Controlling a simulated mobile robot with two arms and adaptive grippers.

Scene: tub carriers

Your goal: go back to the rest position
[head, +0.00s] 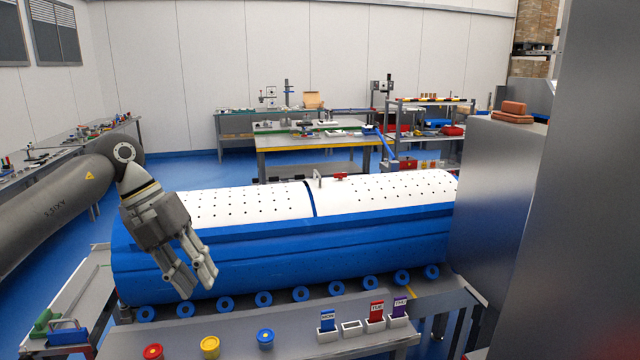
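My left gripper (195,283) hangs in the left part of the head view, fingers pointing down and empty. Its fingers stand apart. It is in front of the left end of a long blue tub (290,256) with a white perforated top (240,204); I cannot tell whether the fingers touch the tub's side. My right gripper is not in view.
The tub lies above a row of blue rollers (263,299). In front, a grey bench (220,325) carries red, yellow and blue round pieces and small holders with coloured cards (376,311). A grey block (490,200) stands right.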

